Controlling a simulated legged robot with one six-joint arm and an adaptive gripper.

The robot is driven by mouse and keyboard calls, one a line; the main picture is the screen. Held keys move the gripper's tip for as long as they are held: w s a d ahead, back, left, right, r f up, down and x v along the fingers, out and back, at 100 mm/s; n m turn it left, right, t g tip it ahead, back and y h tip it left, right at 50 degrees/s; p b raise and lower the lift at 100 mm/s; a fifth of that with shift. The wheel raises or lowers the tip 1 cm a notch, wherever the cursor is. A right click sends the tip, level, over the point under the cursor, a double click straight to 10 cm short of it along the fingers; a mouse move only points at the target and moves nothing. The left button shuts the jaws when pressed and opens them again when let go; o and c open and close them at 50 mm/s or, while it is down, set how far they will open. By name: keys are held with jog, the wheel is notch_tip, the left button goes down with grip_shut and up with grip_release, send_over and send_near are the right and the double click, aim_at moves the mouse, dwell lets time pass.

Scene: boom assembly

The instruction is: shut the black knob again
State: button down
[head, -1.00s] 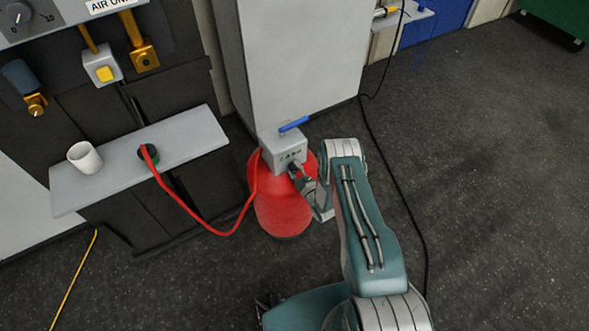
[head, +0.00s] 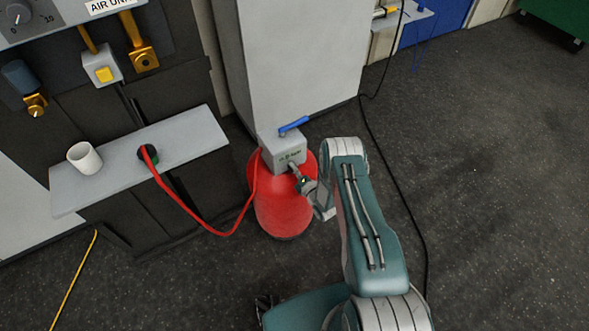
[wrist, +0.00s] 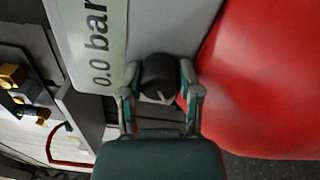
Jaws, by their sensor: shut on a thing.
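The black knob (wrist: 158,76) shows in the wrist view between my gripper's two fingers, on the grey box face beside a "0.0 bar" label (wrist: 95,45). A pale mark line shows on its face. My gripper (wrist: 160,97) is shut on the knob, one finger on each side. In the head view, my gripper (head: 294,168) reaches the front of the grey valve box (head: 283,150) on top of the red tank (head: 280,208). The knob itself is hidden there by my gripper. A blue lever (head: 293,126) lies on top of the box.
A red hose (head: 190,214) runs from the tank to a black fitting (head: 148,156) on a grey shelf (head: 195,140). A white cup (head: 85,158) stands on that shelf. A black cable (head: 395,190) lies on the floor at right, which is otherwise mostly clear.

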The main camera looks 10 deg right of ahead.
jog(key=shift+s+a+f+n, duration=0.1)
jog(key=shift+f+n, duration=0.05)
jog(key=shift+n, duration=0.4)
jog(key=shift+s+f+n, duration=0.1)
jog(key=shift+f+n, duration=0.05)
jog(key=shift+n, duration=0.4)
jog(key=c, duration=0.6)
grip_release()
jog(key=shift+w+r, duration=0.1)
